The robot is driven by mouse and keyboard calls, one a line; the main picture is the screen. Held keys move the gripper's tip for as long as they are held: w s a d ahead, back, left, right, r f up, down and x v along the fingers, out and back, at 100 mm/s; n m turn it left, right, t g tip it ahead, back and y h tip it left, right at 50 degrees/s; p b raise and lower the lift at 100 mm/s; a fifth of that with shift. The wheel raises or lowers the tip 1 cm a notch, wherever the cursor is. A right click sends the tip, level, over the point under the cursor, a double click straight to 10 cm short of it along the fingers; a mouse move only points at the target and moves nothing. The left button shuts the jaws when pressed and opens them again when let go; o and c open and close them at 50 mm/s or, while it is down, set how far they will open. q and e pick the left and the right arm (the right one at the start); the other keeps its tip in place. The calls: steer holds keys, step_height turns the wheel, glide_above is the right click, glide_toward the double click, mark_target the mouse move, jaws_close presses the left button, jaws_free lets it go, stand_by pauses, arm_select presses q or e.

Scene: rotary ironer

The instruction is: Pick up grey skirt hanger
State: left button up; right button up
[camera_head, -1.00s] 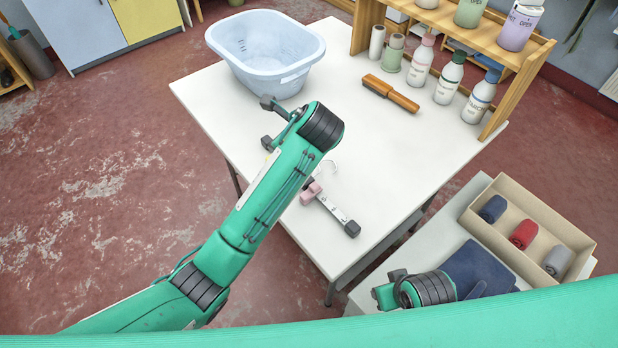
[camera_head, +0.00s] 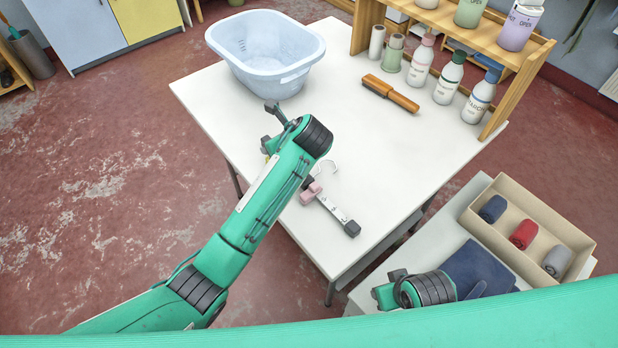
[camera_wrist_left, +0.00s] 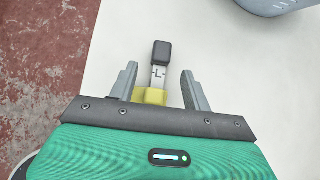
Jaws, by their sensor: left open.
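The grey skirt hanger (camera_head: 331,208) lies on the white table, with a pale hook, a pink clip and a dark near end. My left arm hides part of it. In the left wrist view, a dark block-like end (camera_wrist_left: 162,52), a strip marked "L" and a yellow clip (camera_wrist_left: 150,95) show between my left fingers; they seem to be the hanger's far end. My left gripper (camera_head: 270,125) is open, one finger (camera_wrist_left: 195,92) on each side of that part, with gaps visible. Contact is not seen. My right gripper (camera_head: 386,288) is low by the folded blue cloth; its jaws are unclear.
A pale blue tub (camera_head: 265,50) stands beyond my left gripper. A brush (camera_head: 390,93) and several bottles (camera_head: 448,80) stand or lie near a wooden shelf (camera_head: 520,75). A box of rolled cloths (camera_head: 480,235) is at the right. The table between hanger and brush is clear.

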arm_select(q)
steer(key=shift+x, duration=1.55)
jaws_close()
steer(key=shift+r, duration=0.1)
step_height(320, 180, up, 10)
step_height(320, 180, down, 7)
steer(key=shift+f, duration=0.1)
